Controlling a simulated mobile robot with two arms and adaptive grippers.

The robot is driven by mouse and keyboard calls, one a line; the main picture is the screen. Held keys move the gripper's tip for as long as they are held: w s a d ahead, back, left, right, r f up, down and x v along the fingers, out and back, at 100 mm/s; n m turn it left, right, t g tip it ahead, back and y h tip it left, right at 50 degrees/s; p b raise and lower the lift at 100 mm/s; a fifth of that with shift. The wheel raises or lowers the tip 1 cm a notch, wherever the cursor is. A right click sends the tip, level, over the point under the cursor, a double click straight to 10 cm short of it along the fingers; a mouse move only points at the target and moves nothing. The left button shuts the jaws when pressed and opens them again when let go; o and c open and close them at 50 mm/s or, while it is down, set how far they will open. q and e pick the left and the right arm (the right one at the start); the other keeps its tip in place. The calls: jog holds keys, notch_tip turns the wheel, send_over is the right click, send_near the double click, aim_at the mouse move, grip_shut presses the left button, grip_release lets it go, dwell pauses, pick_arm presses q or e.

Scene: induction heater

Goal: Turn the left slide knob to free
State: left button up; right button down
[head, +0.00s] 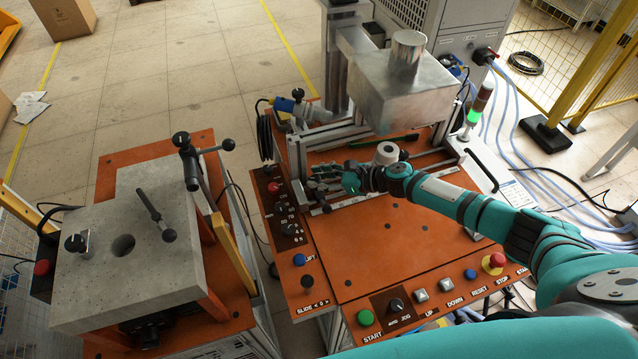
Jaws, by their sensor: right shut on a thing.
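My right gripper (320,184) reaches in from the right, low over the left part of the orange machine table (385,245). Its dark fingers are shut on a small part at the left end of the slide rail (365,194), which I take to be the left slide knob. The fingers hide most of this part, so its turn angle cannot be read. A small black round piece (326,208) shows just below the fingers on the rail. My left gripper is not in view.
A metal block (400,85) hangs over the back of the table. A side panel (280,215) with a red button and dials is left of the fingers. Front buttons include a red stop button (494,262). A separate stone-topped stand (125,275) is at left.

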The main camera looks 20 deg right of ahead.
jog(key=n+g+b, duration=0.1)
jog(key=b, duration=0.1)
jog(key=n+g+y+b, duration=0.1)
jog(key=b, duration=0.1)
jog(key=shift+w+d+f+n+g+y, duration=0.1)
jog(key=shift+w+f+n+g+y, duration=0.1)
jog(key=shift+f+n+g+y, duration=0.1)
jog(key=shift+r+n+g+y+b, duration=0.3)
jog(key=shift+n+g+b, duration=0.25)
jog(key=shift+b, duration=0.2)
jog(key=c, duration=1)
grip_release()
jog(key=shift+c, duration=0.2)
jog(key=v, duration=1.2)
jog(key=shift+r, duration=0.1)
